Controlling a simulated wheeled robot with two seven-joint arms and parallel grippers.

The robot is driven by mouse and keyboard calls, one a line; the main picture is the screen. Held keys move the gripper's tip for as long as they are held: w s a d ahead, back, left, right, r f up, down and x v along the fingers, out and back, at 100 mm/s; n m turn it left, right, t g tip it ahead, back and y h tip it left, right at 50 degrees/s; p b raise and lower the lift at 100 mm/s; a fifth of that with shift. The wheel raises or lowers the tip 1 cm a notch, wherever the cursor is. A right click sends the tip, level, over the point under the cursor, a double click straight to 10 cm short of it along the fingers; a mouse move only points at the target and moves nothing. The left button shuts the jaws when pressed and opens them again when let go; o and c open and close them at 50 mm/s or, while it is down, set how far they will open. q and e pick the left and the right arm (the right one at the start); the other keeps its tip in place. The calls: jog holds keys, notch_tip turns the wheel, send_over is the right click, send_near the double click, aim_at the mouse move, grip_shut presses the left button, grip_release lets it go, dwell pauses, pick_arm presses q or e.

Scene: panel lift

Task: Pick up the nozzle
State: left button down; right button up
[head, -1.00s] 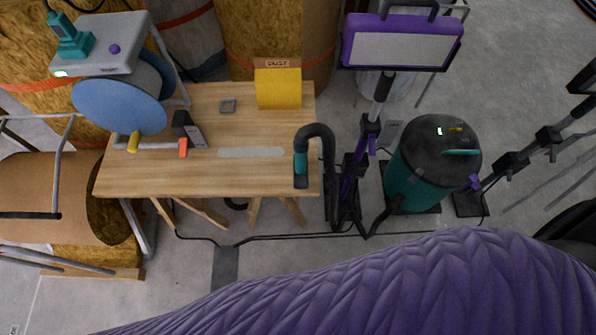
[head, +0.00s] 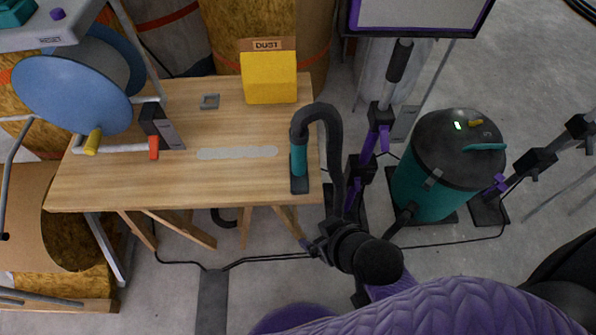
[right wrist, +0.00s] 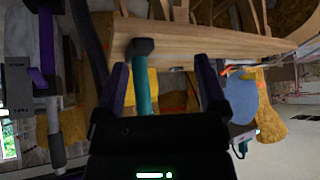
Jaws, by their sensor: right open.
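The nozzle (head: 299,160) is a teal tube with a black foot on the right front corner of the wooden table (head: 120,190). A black hose (head: 335,150) arches from its top and hangs down beside the table. My right gripper (head: 312,243) is in front of and below the table's right corner, apart from the nozzle. In the right wrist view my open right gripper (right wrist: 160,68) has its fingers spread, with the teal nozzle (right wrist: 142,92) seen between them, closer to the left finger. Nothing is held. My left gripper is not in view.
A teal vacuum canister (head: 425,190) and dark stands are right of the table. A yellow dust box (head: 270,78), a small grey square (head: 209,101) and a blue reel (head: 70,85) are at the table's back and left. Cables cross the floor.

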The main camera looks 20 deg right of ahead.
aim_at(297, 136)
jog(key=w+r+m+t+h+b, duration=0.1)
jog(key=w+t, duration=0.2)
jog(key=w, duration=0.3)
jog(key=w+d+r+m+t+h+b, duration=0.1)
jog(key=w+t, duration=0.3)
jog(key=w, duration=0.3)
jog(key=w+r+m+t+h+b, duration=0.1)
jog(key=w+t+b, duration=0.1)
jog(key=w, duration=0.4)
jog(key=shift+w+d+t+h, duration=0.2)
jog(key=shift+d+t+h, duration=0.15)
jog(key=shift+t, duration=0.55)
jog(key=shift+w+d+r, duration=0.1)
jog(key=shift+w+r, duration=0.15)
jog(key=shift+w, duration=0.2)
jog(key=c, duration=0.4)
grip_shut()
